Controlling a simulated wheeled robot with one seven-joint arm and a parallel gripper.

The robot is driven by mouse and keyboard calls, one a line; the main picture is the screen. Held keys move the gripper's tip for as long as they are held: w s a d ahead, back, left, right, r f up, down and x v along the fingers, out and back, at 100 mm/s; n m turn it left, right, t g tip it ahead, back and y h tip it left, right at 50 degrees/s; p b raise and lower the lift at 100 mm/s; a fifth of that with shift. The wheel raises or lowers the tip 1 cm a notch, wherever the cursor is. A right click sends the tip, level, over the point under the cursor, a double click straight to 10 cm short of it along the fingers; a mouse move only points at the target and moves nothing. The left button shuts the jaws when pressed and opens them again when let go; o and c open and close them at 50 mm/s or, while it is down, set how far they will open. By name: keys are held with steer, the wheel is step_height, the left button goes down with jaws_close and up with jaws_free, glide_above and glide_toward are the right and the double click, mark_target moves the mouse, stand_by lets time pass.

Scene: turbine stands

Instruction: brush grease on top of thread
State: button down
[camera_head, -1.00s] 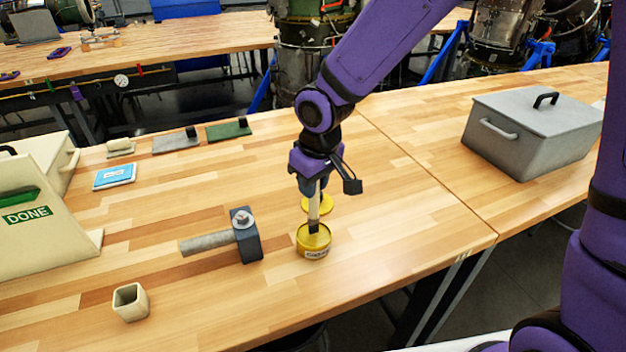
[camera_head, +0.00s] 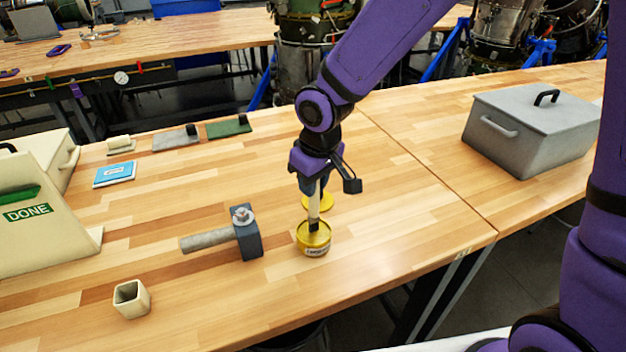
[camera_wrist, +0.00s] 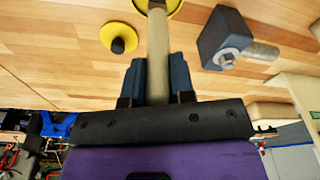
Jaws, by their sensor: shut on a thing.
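My gripper (camera_head: 315,182) is shut on a brush (camera_head: 313,206) with a pale handle and a dark tip. The brush points down, with its tip at the mouth of the yellow grease tin (camera_head: 314,244). In the wrist view the handle (camera_wrist: 158,50) runs between the fingers to the tin (camera_wrist: 166,5), cut off at the top edge. The tip's depth in the tin is hard to tell. Left of the tin stands a dark block with a grey threaded bolt (camera_head: 205,240) through it and a nut on top (camera_head: 242,216); they also show in the wrist view (camera_wrist: 226,38).
The yellow lid (camera_head: 322,201) lies behind the tin. A beige square cup (camera_head: 131,299) stands at front left. A DONE bin (camera_head: 45,240) is at the left, a grey lidded box (camera_head: 530,130) at the right. A blue booklet (camera_head: 115,174) lies farther back. Bare table surrounds the tin's right side.

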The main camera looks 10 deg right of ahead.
steer(key=shift+f, duration=0.4)
stand_by(1.2)
steer(key=shift+r, duration=3.55)
steer(key=shift+s, duration=0.1)
